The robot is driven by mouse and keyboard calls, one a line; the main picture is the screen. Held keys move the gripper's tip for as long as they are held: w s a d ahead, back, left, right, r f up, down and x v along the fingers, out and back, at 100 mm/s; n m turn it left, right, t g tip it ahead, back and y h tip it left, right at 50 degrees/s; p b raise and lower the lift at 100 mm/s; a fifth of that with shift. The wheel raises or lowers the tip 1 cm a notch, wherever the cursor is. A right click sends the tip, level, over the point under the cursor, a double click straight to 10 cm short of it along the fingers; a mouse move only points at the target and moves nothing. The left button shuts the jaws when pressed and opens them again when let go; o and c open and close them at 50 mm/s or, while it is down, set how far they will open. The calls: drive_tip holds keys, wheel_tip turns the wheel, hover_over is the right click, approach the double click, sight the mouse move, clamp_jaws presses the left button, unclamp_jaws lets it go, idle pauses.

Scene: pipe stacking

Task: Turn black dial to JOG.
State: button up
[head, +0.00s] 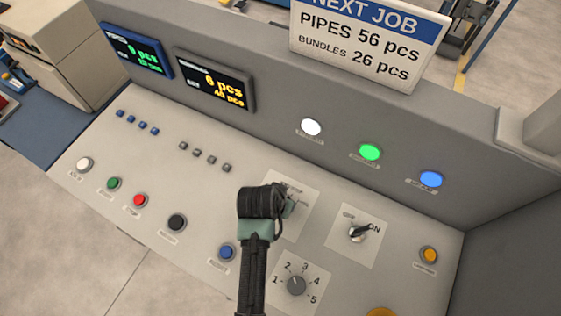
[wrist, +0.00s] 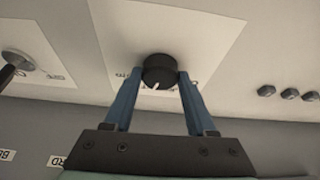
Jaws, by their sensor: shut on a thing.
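The black dial (wrist: 160,69) sits on a white plate (wrist: 205,25) in the wrist view. Its white pointer mark shows on the side nearest the camera. My gripper (wrist: 161,75) has its two blue fingers on either side of the dial, closed on it. Small lettering on the plate beside the fingers is partly covered and I cannot read it. In the head view my gripper (head: 290,203) reaches over the same plate (head: 296,222) on the sloped console, and my wrist hides the dial itself.
An ON switch (head: 357,232) stands right of the plate, and a numbered selector (head: 296,285) sits below it. A blue button (head: 227,252) and a black button (head: 177,222) lie to the left. Lit lamps, including a green one (head: 370,152), line the upright panel behind.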

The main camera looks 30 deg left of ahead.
drive_tip(key=n+y+p, duration=0.1)
drive_tip(key=n, duration=0.2)
drive_tip(key=shift+d+r+p, duration=0.1)
drive_tip(key=shift+d+p, duration=0.05)
drive_tip(key=shift+p, duration=0.2)
drive_tip(key=shift+w+d+n+g+y+p, duration=0.1)
drive_tip(key=shift+n+g+y+p, duration=0.25)
drive_tip(key=shift+n, duration=0.75)
drive_tip(key=shift+n+g+y+p, duration=0.1)
drive_tip(key=shift+n+y, duration=0.45)
drive_tip(key=shift+n, duration=0.55)
drive_tip(key=o, duration=1.4)
drive_tip(key=b+v, duration=0.1)
drive_tip(key=v, duration=1.1)
drive_tip(key=shift+d+r, duration=0.1)
drive_tip(key=shift+r, duration=0.25)
